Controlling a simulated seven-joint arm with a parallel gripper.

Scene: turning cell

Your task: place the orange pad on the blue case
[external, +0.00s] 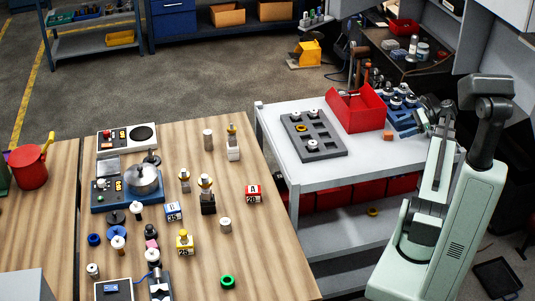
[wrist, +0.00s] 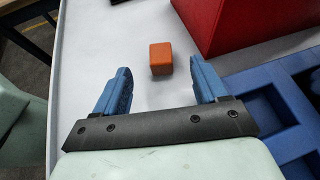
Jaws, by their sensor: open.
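The orange pad (external: 388,136) is a small block on the white bench top, just left of the blue case in the external view. In the wrist view the orange pad (wrist: 161,58) lies ahead of my gripper (wrist: 159,70), about midway between the lines of its fingers. My gripper has two blue fingers, spread apart with nothing between them. The blue case (external: 402,128) is a tray holding several round metal-topped pieces. In the wrist view part of the blue case (wrist: 300,62) shows at right, with empty-looking compartments, beside the right finger. In the external view my fingers are hard to make out.
A red bin (external: 358,110) stands directly behind the pad, and its red wall (wrist: 235,20) shows at the wrist view's upper right. A grey tray (external: 314,146) with several pockets lies further left on the bench.

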